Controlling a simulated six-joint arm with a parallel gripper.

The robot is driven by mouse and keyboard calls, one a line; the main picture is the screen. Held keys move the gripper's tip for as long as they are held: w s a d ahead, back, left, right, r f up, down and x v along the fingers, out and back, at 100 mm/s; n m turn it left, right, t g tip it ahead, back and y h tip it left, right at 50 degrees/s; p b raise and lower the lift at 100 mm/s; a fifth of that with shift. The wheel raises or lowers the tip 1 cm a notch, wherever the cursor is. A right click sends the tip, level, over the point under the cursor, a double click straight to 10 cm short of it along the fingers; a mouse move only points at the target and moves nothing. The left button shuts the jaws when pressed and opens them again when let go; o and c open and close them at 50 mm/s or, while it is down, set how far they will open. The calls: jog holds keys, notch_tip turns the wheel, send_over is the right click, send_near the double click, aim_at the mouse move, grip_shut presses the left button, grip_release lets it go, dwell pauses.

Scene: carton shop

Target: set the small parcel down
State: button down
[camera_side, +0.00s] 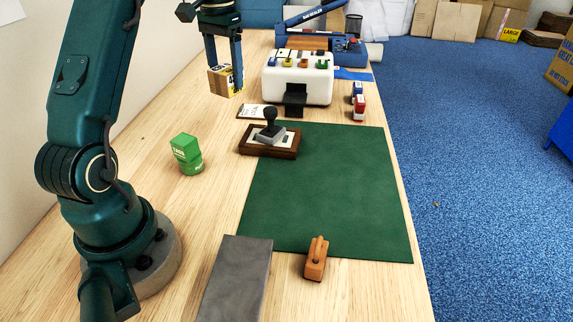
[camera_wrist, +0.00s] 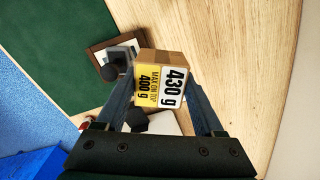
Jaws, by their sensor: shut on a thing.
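The small parcel (camera_side: 224,81) is a brown carton with white and yellow labels. My gripper (camera_side: 223,68) is shut on it, with one blue finger on each side, over the far left part of the wooden table. In the wrist view the parcel (camera_wrist: 160,80) sits between the two fingers (camera_wrist: 160,95).
A white machine (camera_side: 298,80) stands right of the parcel. A stamp on a wooden tray (camera_side: 282,151), green boxes (camera_side: 187,154), a green mat (camera_side: 325,200), a grey slab (camera_side: 235,280) and a wooden clip (camera_side: 316,260) lie nearer. Bare table (camera_side: 175,115) surrounds the parcel's near side.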

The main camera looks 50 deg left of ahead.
jog(key=s+d+r+m, duration=0.1)
jog(key=s+d+m, duration=0.15)
jog(key=d, duration=0.65)
jog(key=s+d+r+m, duration=0.1)
jog(key=d+m, duration=0.2)
jog(key=d, duration=0.7)
jog(key=w+d+f+m, duration=0.2)
jog(key=d+f, duration=0.1)
jog(key=d, duration=0.1)
jog(key=w+d+f+m, duration=0.2)
jog(key=d+f+m, duration=0.1)
jog(key=d+f, duration=0.1)
jog(key=w+d+f+m, duration=0.2)
jog(key=d+f, duration=0.1)
jog(key=d, duration=0.2)
jog(key=shift+w+f, duration=0.2)
jog(key=shift+f, duration=0.05)
jog(key=shift+d+f, duration=0.15)
jog(key=shift+d, duration=0.15)
jog(key=shift+d+f, duration=0.1)
jog(key=shift+f, duration=1.9)
jog(key=shift+f, duration=0.15)
